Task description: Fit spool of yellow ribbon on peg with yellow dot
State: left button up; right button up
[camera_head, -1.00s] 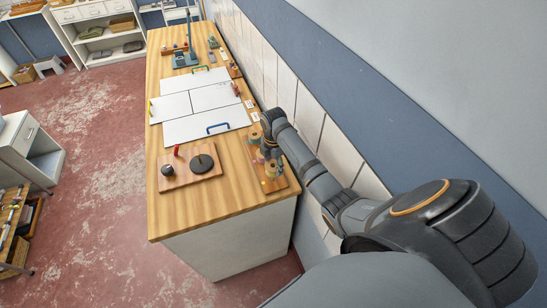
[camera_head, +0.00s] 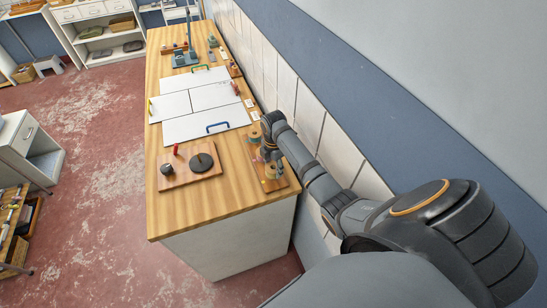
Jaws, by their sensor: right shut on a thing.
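My right arm reaches in from the right, and my right gripper (camera_head: 271,156) points down over a wooden peg board (camera_head: 284,181) at the near right of the bench. The gripper is shut on a small spool, seemingly the yellow ribbon one (camera_head: 271,169), low over the board. Another spool (camera_head: 255,137) stands at the board's far end. The gripper hides much of the board. My left gripper is not in view.
A wooden board with a dark disc (camera_head: 202,162) and a red-handled part lies left of the peg board. White panels (camera_head: 190,102) with coloured handles cover the middle of the bench. A tiled wall (camera_head: 310,120) runs close along the right.

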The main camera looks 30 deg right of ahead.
jog(key=shift+f+b, duration=0.45)
jog(key=shift+f, duration=0.55)
jog(key=o, duration=1.2)
jog(key=o, duration=0.5)
